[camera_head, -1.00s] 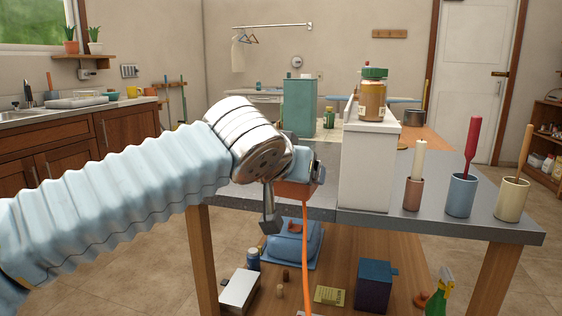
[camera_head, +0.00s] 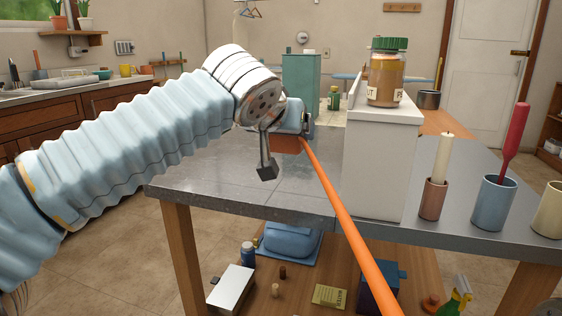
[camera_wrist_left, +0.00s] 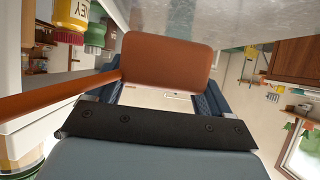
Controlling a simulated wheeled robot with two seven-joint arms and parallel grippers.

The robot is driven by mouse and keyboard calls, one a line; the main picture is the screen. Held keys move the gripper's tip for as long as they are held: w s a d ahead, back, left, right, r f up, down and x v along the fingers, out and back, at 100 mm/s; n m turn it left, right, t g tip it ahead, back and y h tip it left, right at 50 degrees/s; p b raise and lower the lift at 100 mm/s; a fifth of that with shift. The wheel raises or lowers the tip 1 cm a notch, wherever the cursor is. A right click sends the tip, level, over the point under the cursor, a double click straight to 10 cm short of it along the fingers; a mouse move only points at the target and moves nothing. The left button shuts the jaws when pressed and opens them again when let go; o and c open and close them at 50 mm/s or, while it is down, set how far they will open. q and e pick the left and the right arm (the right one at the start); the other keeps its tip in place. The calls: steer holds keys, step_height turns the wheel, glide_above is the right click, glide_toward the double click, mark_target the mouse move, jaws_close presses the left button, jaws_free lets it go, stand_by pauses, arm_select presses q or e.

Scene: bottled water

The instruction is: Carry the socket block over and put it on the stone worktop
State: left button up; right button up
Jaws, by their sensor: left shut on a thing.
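The socket block (camera_head: 287,145) is orange-brown, with an orange cable running from it down to the lower right. My left gripper (camera_head: 303,124) is shut on it, and the arm and gripper hide part of it. In the left wrist view the block (camera_wrist_left: 165,65) sits between the two fingers (camera_wrist_left: 160,92). The grey stone worktop (camera_head: 225,185) lies behind and below the block in the head view; its surface (camera_wrist_left: 240,22) shows along the top of the wrist view. I cannot tell the exact gap between block and worktop. My right gripper is not in view.
A white box-like stand (camera_head: 383,165) with a green-lidded jar (camera_head: 386,75) on it stands just right of the block. The worktop's left front is clear. Several items lie on the lower shelf (camera_head: 300,295).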

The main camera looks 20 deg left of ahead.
arm_select(q)
steer(key=w+f, duration=0.1)
steer(key=w+a+f, duration=0.1)
steer(key=w+f, duration=0.1)
steer(key=w+a+f, duration=0.1)
steer(key=w+f, duration=0.1)
steer(key=shift+b, duration=0.35)
steer(key=f, duration=0.1)
steer(key=w+f, duration=0.1)
steer(key=f+b, duration=0.1)
steer(key=shift+w+a+f, duration=0.2)
steer(key=shift+a+f, duration=0.1)
steer(key=shift+f, duration=0.55)
